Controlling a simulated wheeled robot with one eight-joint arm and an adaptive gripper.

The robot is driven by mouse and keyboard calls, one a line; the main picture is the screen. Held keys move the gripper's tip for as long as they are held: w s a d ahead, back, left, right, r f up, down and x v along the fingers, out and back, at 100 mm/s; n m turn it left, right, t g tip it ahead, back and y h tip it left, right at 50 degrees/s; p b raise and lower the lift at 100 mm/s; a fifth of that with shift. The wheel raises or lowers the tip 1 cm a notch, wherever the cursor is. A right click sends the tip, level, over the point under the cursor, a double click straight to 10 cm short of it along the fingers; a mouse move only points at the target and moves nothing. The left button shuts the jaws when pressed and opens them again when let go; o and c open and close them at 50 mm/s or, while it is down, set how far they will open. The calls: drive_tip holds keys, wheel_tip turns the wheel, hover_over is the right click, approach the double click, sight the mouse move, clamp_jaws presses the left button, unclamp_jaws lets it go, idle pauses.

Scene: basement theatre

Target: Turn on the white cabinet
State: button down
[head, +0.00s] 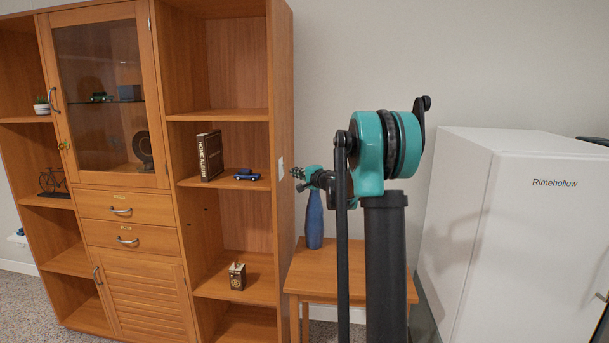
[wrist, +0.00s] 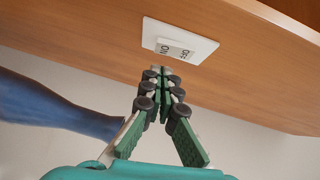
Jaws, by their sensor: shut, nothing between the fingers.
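A white cabinet (head: 500,240), box-shaped and marked "Rimehollow", stands at the right in the head view. A white switch plate (head: 280,168) is on the right side of the wooden shelf unit; in the wrist view the plate (wrist: 195,39) shows a rocker (wrist: 175,48) lettered ON and OFF. My gripper (head: 297,180) points at the plate from the right. In the wrist view, the gripper's (wrist: 162,72) fingertips are together, empty, just below the plate's lower edge. I cannot tell whether they touch it.
The wooden shelf unit (head: 281,80) fills the left. A blue vase (head: 314,222) stands on a small wooden table (head: 300,272) beneath my gripper; it is close to the fingers in the wrist view (wrist: 60,107). The wall behind is bare.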

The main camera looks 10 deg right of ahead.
sight(283, 169)
drive_tip(key=shift+w+a+f, duration=0.1)
drive_tip(key=shift+w+a, duration=0.1)
drive_tip(key=shift+a, duration=0.3)
drive_tip(key=shift+w+a+f, duration=0.1)
drive_tip(key=shift+w+a, duration=0.05)
drive_tip(key=shift+a, duration=0.3)
drive_tip(key=shift+a+f, duration=0.1)
drive_tip(key=shift+a, duration=0.15)
